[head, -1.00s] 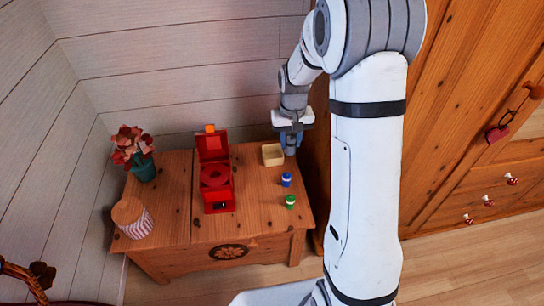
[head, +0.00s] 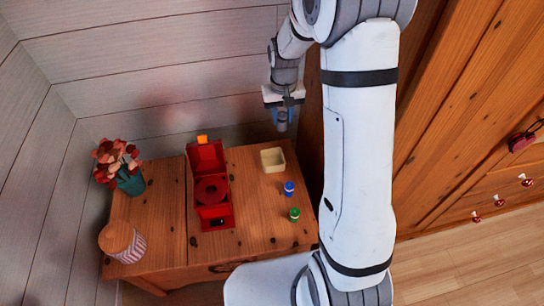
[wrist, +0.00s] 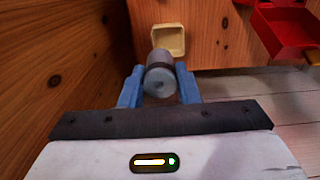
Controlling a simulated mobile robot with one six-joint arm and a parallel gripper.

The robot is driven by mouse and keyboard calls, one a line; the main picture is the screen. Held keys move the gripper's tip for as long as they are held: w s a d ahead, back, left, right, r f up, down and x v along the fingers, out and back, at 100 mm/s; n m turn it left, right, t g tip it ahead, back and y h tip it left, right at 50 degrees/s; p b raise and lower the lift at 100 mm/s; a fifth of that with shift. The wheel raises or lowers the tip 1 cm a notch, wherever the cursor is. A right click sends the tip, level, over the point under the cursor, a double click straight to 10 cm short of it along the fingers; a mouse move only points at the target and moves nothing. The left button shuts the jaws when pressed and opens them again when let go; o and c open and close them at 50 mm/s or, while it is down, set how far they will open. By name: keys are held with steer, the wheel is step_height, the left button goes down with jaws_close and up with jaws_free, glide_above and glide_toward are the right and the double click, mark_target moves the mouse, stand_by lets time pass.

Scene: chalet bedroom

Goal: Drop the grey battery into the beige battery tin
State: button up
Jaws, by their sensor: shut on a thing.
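My gripper (head: 282,118) is shut on the grey battery (wrist: 160,78), which sits between its blue fingers in the wrist view. The battery is held in the air above the back right of the wooden chest. The beige battery tin (head: 264,167) stands on the chest top, open and square. It also shows in the wrist view (wrist: 181,41), just beyond the battery, which overlaps its lower left edge in the picture. The battery is apart from the tin, and the tin looks empty.
A blue battery (head: 289,188) and a green battery (head: 294,214) stand on the chest (head: 165,215) in front of the tin. A red box with raised lid (head: 212,190) is left of it. A potted flower (head: 130,183) and striped jar (head: 121,241) stand farther left. A wooden wardrobe (head: 450,130) is on the right.

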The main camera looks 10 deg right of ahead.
steer(key=shift+w+f+b, duration=0.8)
steer(key=shift+f+b, duration=1.65)
steer(key=shift+f, duration=1.3)
steer(key=shift+w+f+b, duration=0.8)
steer(key=shift+f+b, duration=1.7)
steer(key=shift+f, duration=1.25)
steer(key=shift+w+f+b, duration=0.8)
steer(key=shift+f+b, duration=1.65)
steer(key=shift+f, duration=1.3)
steer(key=o, duration=1)
steer(key=shift+o, duration=0.2)
steer(key=shift+r, duration=0.1)
step_height(320, 180, up, 8)
steer(key=p, duration=0.2)
